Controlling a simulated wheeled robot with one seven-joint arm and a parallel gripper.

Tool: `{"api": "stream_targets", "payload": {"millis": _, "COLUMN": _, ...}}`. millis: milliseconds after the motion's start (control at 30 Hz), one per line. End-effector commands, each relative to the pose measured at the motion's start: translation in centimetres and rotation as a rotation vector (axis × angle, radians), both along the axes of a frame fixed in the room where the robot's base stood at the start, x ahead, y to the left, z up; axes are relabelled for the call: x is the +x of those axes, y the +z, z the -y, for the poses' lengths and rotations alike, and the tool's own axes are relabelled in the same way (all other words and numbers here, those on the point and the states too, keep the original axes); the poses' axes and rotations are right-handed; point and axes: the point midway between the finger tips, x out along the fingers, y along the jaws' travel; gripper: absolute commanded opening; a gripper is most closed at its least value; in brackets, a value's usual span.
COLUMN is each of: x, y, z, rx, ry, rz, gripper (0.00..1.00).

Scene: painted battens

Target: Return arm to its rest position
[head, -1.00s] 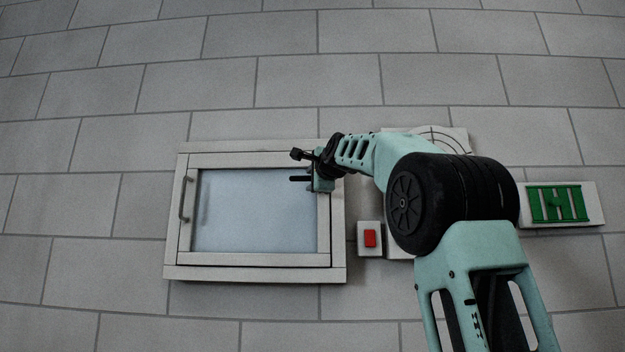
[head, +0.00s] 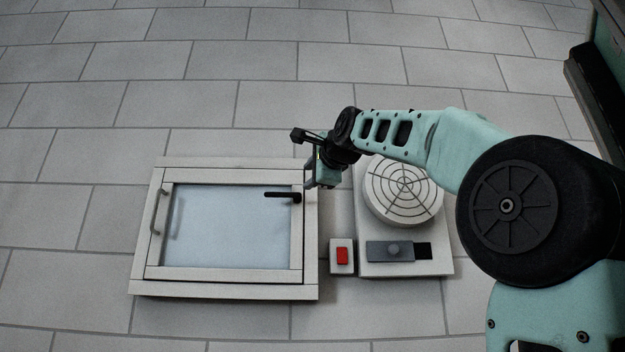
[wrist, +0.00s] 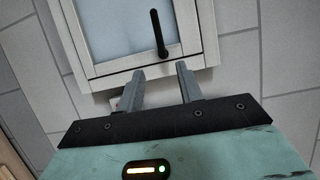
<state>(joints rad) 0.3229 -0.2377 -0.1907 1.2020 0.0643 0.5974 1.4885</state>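My arm (head: 400,132) reaches in from the right in the head view, its large black joint at the right. My gripper (head: 310,172) hangs over the right frame of a pale window-like panel (head: 225,228). In the wrist view my gripper (wrist: 159,70) has its two grey fingers apart, with nothing visible between them. A black lever handle (head: 283,195) lies on the panel's right side. In the wrist view the handle (wrist: 158,30) is just beyond the fingertips, apart from them. The panel sits closed in its frame as far as I can see.
A red button (head: 342,256) on a white box sits right of the panel. Next to it is a unit with a round grille (head: 403,190) and a grey slider (head: 391,250). A dark-edged structure (head: 590,85) stands at the upper right. Bare tiles lie above the panel.

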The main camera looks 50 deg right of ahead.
Motion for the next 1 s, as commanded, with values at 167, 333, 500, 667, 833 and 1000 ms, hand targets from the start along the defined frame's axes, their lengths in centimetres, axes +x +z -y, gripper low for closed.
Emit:
{"api": "stream_targets", "payload": {"millis": 167, "x": -0.7, "y": -0.1, "z": -0.4, "rx": 0.001, "ry": 0.000, "rz": -0.002, "gripper": 0.36}}
{"api": "stream_targets", "payload": {"millis": 333, "x": -0.7, "y": 0.0, "z": -0.4, "rx": 0.001, "ry": 0.000, "rz": -0.002, "gripper": 0.36}}
{"api": "stream_targets", "payload": {"millis": 500, "x": -0.7, "y": 0.0, "z": -0.4, "rx": 0.000, "ry": 0.000, "rz": -0.001, "gripper": 0.36}}
{"api": "stream_targets", "payload": {"millis": 667, "x": -0.7, "y": 0.0, "z": -0.4, "rx": 0.000, "ry": 0.000, "rz": -0.001, "gripper": 0.36}}
{"api": "stream_targets", "payload": {"millis": 833, "x": 0.1, "y": -0.8, "z": -0.8, "rx": -0.004, "ry": 0.015, "rz": -0.023, "gripper": 0.36}}
{"api": "stream_targets", "payload": {"millis": 1000, "x": 4.7, "y": -6.2, "z": -4.2, "rx": -0.062, "ry": 0.129, "rz": -0.175, "gripper": 0.36}}
